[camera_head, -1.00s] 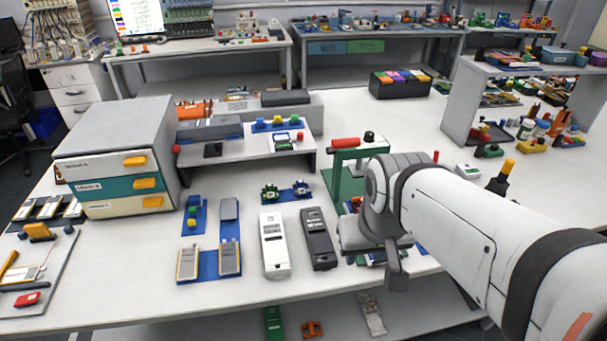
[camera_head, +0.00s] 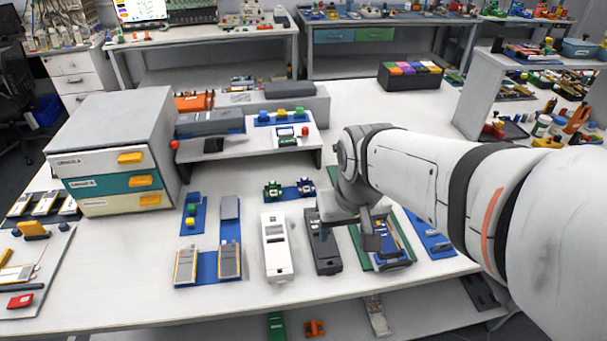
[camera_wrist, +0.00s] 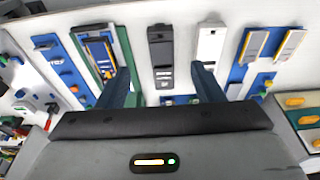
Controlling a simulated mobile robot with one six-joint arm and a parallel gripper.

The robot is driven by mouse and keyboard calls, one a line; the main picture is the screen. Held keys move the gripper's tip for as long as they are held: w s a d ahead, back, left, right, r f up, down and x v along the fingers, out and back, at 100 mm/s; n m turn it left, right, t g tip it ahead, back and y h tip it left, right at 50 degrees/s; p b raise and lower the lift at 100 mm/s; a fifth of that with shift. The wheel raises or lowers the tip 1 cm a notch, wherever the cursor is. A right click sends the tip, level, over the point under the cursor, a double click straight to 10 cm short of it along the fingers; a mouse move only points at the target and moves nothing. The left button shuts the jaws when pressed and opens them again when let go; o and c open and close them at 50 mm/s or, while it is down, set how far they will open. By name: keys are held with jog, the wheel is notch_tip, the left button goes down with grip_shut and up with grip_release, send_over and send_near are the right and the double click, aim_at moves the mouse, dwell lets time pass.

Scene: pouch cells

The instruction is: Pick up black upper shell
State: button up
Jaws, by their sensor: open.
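The black upper shell (camera_head: 326,256) lies flat on the white workbench in the head view, between the white shell (camera_head: 276,250) and a green fixture. In the wrist view the black shell (camera_wrist: 161,48) appears upright in the picture, between the lines of my two fingers. My gripper (camera_wrist: 161,84) is open and empty there, with its fingers spread wider than the shell. In the head view my gripper (camera_head: 346,228) hangs over the shell's right side and hides part of its upper end. Its exact height above the shell is hard to tell.
The green fixture (camera_head: 358,246) holding a blue and dark part sits close to the right of the shell. A blue tray (camera_head: 207,267) with two pouch cells lies to the left. A raised white shelf (camera_head: 253,156) stands behind. Bench between the shells and front edge is clear.

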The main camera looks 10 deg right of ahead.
aim_at(325, 244)
jog(key=o, duration=0.5)
jog(key=w+f+b, duration=0.1)
jog(key=w+f, duration=0.2)
jog(key=f, duration=0.1)
jog(key=w+f+g+b, duration=0.1)
jog(key=w+f, duration=0.3)
jog(key=f, duration=0.1)
jog(key=w+f+g, duration=0.1)
jog(key=w+f, duration=0.3)
jog(key=shift+w+a+f+b, duration=0.1)
jog(key=shift+w+f+b, duration=0.15)
jog(key=shift+b, duration=0.15)
jog(key=shift+c, duration=0.2)
jog(key=shift+w+f, duration=0.2)
jog(key=shift+f, duration=1.8)
jog(key=shift+w+f, duration=0.2)
jog(key=shift+f, duration=1.8)
